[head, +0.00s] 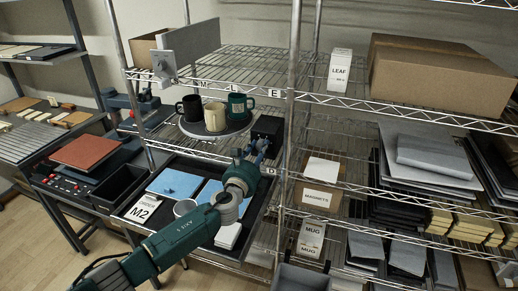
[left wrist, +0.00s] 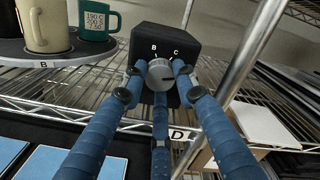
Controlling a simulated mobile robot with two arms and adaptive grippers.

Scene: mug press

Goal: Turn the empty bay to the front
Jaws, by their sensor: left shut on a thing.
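A round dark turntable (head: 215,130) stands on the wire shelf with a black mug (head: 190,107), a cream mug (head: 215,117) and a green mug (head: 238,106). In the left wrist view its rim label B (left wrist: 43,65) is below the cream mug (left wrist: 45,25). To its right is a black control box (head: 268,127) with a silver knob (left wrist: 160,73), marked B and C above the knob. My left gripper (head: 260,152) has its blue fingers closed around this knob. An empty bay cannot be made out; the turntable's back is partly hidden. My right gripper is not in view.
A metal rack post (head: 290,100) stands close right of the control box.

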